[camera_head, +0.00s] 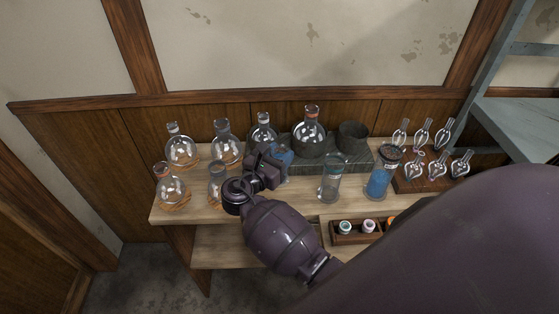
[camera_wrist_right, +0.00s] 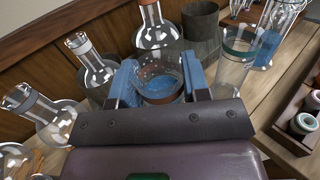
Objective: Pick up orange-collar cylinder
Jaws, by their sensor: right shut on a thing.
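The orange-collar cylinder (camera_wrist_right: 160,88) is a clear glass vessel with an orange band near its rim and blue showing low inside it. In the right wrist view it sits between the two blue fingers of my right gripper (camera_wrist_right: 159,76), which is shut on it. In the head view my right gripper (camera_head: 278,155) is over the middle of the bench, in front of the grey stand, and hides most of the cylinder. I cannot tell whether the cylinder's base touches the bench. My left gripper is not in view.
Round flasks (camera_head: 182,150) stand at the left of the bench. A grey stand (camera_head: 345,164) behind my gripper bears a flask (camera_head: 309,132) and a dark pot (camera_head: 353,137). A green-collar cylinder (camera_head: 331,182), a blue-filled jar (camera_head: 381,175), a glassware rack (camera_head: 413,183) and a vial box (camera_head: 349,239) are right.

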